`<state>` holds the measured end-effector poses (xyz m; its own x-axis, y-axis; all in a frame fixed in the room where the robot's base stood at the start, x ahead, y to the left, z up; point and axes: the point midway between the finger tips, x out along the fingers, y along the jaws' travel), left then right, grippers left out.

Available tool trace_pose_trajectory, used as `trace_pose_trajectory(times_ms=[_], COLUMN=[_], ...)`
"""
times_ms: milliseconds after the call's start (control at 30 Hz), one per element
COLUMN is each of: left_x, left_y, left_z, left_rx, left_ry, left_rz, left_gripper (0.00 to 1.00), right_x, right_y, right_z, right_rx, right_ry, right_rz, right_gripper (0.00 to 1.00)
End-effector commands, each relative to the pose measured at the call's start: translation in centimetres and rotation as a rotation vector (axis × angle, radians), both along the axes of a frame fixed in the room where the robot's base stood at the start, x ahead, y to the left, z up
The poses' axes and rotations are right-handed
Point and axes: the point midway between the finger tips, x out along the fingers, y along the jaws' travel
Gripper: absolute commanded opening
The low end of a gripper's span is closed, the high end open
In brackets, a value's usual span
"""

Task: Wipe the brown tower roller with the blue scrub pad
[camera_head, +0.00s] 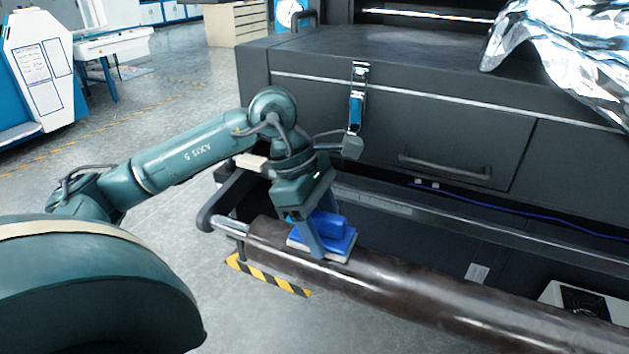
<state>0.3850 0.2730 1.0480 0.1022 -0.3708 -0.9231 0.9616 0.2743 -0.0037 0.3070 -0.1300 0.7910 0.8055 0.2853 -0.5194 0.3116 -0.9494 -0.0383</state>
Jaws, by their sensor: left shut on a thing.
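The brown tower roller (400,283) is a long dark brown cylinder that runs from the middle of the view to the lower right. Its surface looks blotchy with shiny streaks. The blue scrub pad (338,239) has a blue handle block and a pale underside, and it lies on top of the roller near its left end. My left gripper (322,233) reaches down over the roller and is shut on the pad's handle. The pad appears to touch the roller; the contact itself is partly hidden. My right gripper does not show.
A dark machine cabinet (390,125) with a latch and drawer handle stands behind the roller. A metal rail (480,232) runs behind the roller. Crumpled silver foil (570,50) hangs at the upper right. Yellow-black floor tape (268,277) lies below the roller's left end.

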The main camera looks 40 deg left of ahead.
Motion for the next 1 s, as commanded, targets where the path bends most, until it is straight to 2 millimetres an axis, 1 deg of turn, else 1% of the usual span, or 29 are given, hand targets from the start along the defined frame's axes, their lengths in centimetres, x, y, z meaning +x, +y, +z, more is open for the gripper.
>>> trace_pose_trajectory(times_ms=[33,67,167,300,467,600,767,1000], left_x=[0.0,0.0,-0.1,-0.2,-0.3,-0.4,-0.5,-0.5], left_y=[0.1,0.2,0.3,0.6,0.8,1.0,1.2,1.2], left_z=[2.0,2.4,3.1,4.4,5.9,7.1,7.9,7.9], left_rx=[0.001,0.001,0.000,0.001,0.000,0.000,-0.001,-0.001], left_ry=[-0.008,-0.008,-0.003,-0.004,-0.004,-0.005,-0.004,-0.004], left_rz=[0.000,0.000,0.002,0.005,0.007,0.010,0.011,0.011], left_gripper=[0.36,0.36,0.36,0.36,0.36,0.36,0.36,0.36], right_x=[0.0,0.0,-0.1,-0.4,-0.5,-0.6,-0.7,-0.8], right_y=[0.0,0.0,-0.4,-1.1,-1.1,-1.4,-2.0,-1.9], right_z=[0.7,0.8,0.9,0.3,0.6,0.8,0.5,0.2], right_rx=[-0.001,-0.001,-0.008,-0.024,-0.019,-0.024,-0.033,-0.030], right_ry=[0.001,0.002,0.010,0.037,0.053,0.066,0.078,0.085], right_rz=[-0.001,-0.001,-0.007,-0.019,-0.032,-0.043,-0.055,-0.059], right_gripper=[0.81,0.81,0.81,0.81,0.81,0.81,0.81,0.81])
